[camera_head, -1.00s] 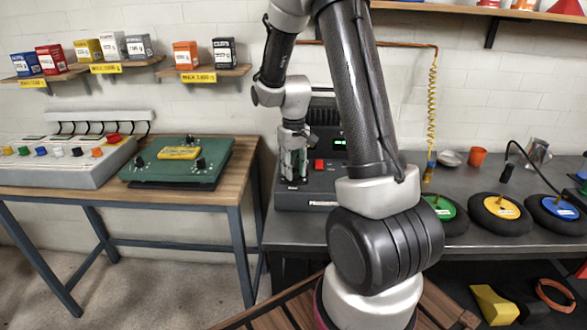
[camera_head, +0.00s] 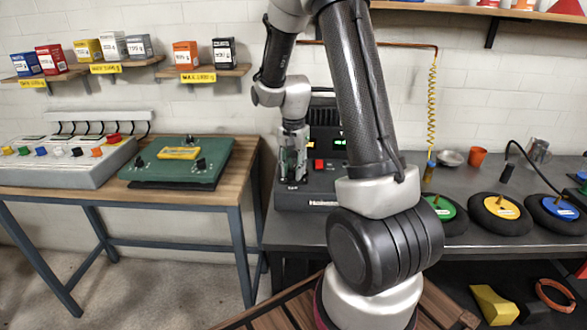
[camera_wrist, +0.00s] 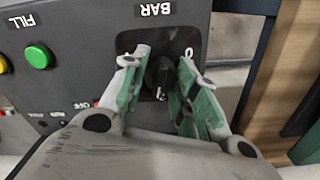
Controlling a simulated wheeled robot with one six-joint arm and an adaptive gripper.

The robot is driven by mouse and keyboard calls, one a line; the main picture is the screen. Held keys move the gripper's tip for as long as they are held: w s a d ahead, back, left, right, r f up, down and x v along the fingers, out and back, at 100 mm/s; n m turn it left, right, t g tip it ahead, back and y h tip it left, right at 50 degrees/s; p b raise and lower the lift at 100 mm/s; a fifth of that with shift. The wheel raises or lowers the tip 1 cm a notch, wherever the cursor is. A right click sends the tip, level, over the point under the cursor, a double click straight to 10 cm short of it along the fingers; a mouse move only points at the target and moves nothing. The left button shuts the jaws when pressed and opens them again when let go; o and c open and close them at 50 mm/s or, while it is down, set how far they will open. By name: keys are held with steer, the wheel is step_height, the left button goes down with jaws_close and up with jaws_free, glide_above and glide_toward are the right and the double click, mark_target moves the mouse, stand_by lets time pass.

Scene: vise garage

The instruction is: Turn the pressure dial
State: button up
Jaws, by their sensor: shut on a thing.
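The pressure dial (camera_wrist: 158,78) is a black knob under a "BAR" label on the dark face of the machine (camera_wrist: 85,50). In the wrist view my gripper (camera_wrist: 158,88) has its green-padded fingers on either side of the dial, shut on it. In the head view my gripper (camera_head: 292,172) points down at the left part of the machine (camera_head: 322,190), and the dial is hidden there behind the fingers. A red button (camera_head: 320,164) and a green display (camera_head: 340,143) show to the right of the gripper.
A green button (camera_wrist: 38,56) and a yellow light (camera_wrist: 3,64) sit left of the dial in the wrist view. A wooden bench with a green board (camera_head: 178,160) stands to the left. Wheels (camera_head: 500,212) lie along the right of the grey bench.

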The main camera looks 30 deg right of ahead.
steer(key=shift+m, duration=1.5)
steer(key=o, duration=1)
step_height(320, 180, up, 12)
